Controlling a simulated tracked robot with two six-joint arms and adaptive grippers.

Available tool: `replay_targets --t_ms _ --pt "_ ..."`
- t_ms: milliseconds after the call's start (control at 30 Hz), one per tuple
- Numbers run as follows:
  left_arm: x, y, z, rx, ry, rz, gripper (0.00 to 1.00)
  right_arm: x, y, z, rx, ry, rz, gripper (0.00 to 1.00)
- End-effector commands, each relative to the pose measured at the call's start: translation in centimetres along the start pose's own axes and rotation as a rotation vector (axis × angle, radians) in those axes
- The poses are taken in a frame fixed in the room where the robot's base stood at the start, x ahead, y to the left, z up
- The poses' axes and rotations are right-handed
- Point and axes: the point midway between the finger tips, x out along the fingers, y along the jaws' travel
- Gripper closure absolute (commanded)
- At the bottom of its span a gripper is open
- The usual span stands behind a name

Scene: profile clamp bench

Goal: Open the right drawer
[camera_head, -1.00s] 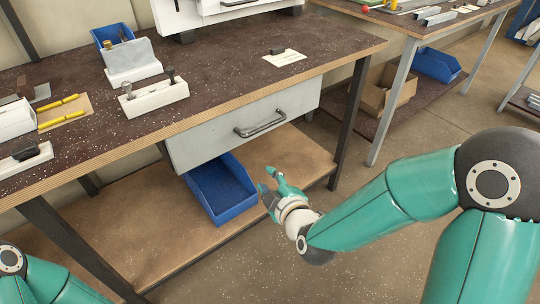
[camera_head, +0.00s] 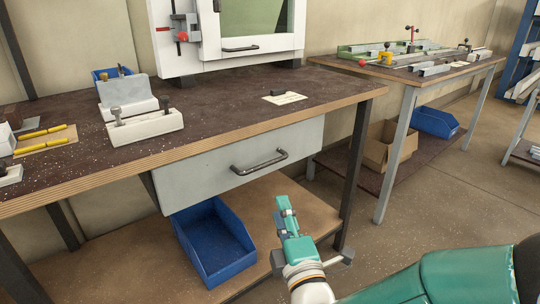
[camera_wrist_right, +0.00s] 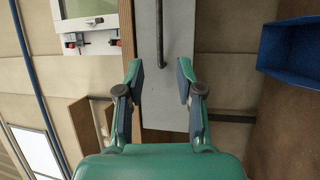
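The drawer (camera_head: 195,178) is a light grey front under the dark bench top, and it looks closed. Its dark bar handle (camera_head: 260,164) runs across the front. My right gripper (camera_head: 285,205) is below and in front of the handle, apart from it. In the right wrist view my right gripper (camera_wrist_right: 161,78) is open and empty, its two fingers apart. There the handle (camera_wrist_right: 160,35) shows as an upright bar beyond the gap between the fingertips, on the grey drawer front (camera_wrist_right: 179,45). My left gripper is not in view.
A blue bin (camera_head: 222,262) stands on the lower shelf below the drawer. The bench top (camera_head: 215,105) overhangs the drawer, and a dark bench leg (camera_head: 354,165) is to its right. A second table (camera_head: 400,76) stands further right. Floor space in front of the drawer is open.

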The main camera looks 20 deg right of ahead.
Motion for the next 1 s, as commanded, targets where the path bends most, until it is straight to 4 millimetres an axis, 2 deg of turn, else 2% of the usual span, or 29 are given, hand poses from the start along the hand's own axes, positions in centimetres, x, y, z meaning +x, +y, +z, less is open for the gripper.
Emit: replay_targets --t_ms 33,533,600,1000 --pt "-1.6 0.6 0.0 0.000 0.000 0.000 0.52 0.4 0.6 -0.1 -0.004 0.001 -0.006 0.63" --pt "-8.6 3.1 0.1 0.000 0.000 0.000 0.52 1.7 0.3 0.0 0.019 0.007 -0.007 0.63" --pt "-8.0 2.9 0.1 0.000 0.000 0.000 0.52 3.5 0.0 0.1 0.020 0.004 0.002 0.63" --pt "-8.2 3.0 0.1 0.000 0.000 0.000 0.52 12.0 -0.1 0.1 0.019 0.005 0.000 0.63"
